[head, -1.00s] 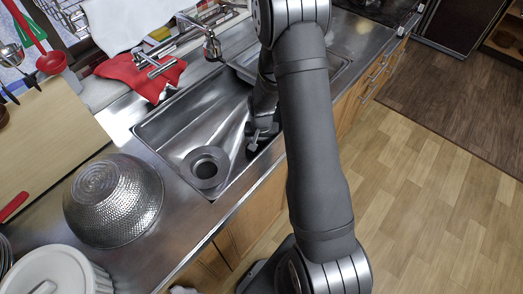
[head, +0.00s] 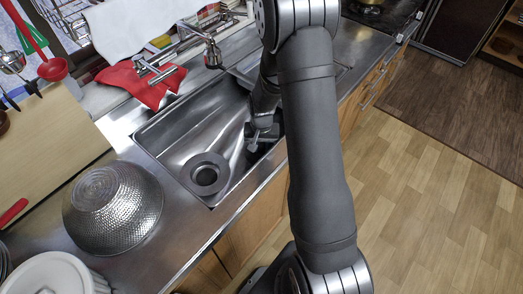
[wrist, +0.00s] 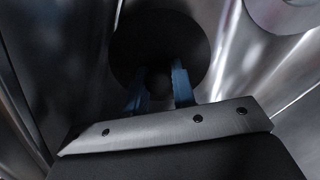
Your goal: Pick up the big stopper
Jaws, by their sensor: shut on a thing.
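The big stopper (wrist: 150,38) is a dark round disc with a small knob, seen in the wrist view. My gripper (wrist: 158,88) has its two blue fingertips closed on either side of the knob. In the head view my gripper (head: 257,133) is in the right part of the steel sink, partly covered by my arm. I cannot make out the stopper in the head view. In the wrist view the disc covers what lies behind it, and I cannot tell how far it is from the sink bottom.
The sink (head: 172,152) has a round drain (head: 207,175) near its front. A tap (head: 211,55) reaches over the back edge. An upturned hammered metal bowl (head: 115,210) stands left of the sink. A red cloth (head: 140,85) lies behind. My arm blocks the right side.

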